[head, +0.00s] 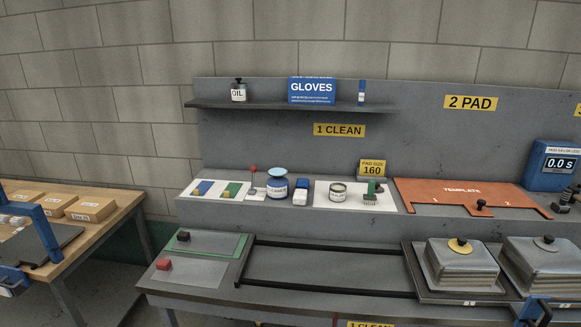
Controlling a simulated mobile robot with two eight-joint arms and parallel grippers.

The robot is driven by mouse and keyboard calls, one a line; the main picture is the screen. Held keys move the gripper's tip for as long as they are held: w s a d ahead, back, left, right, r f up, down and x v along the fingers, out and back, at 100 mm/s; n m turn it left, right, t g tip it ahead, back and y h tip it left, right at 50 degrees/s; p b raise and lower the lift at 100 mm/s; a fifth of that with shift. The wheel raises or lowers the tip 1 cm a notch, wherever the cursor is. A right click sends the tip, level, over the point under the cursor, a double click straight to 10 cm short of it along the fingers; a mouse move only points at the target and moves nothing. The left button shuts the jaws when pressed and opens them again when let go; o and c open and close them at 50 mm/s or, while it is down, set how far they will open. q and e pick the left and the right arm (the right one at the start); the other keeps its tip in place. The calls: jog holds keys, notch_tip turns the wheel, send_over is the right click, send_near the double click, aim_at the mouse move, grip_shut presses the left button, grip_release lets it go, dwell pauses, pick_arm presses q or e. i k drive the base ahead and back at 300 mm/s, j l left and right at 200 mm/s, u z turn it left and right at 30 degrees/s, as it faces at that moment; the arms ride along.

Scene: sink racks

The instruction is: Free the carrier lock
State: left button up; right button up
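No part is marked as the carrier lock. A dark tray (449,297) on the lower bench at right, perhaps the carrier, bears a stack of grey plates (461,270) with a yellow-based black knob. A second grey stack (541,263) with a black knob stands beside it. Two dark rails (330,253) run left from the tray.
Green and white mats (239,246) with small blocks lie left of the rails. The raised ledge holds jars, brushes, an orange template (450,190) and a blue timer (555,166). The space between the rails is clear.

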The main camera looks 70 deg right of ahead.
aim_at(253, 169)
jog(key=z, duration=2.15)
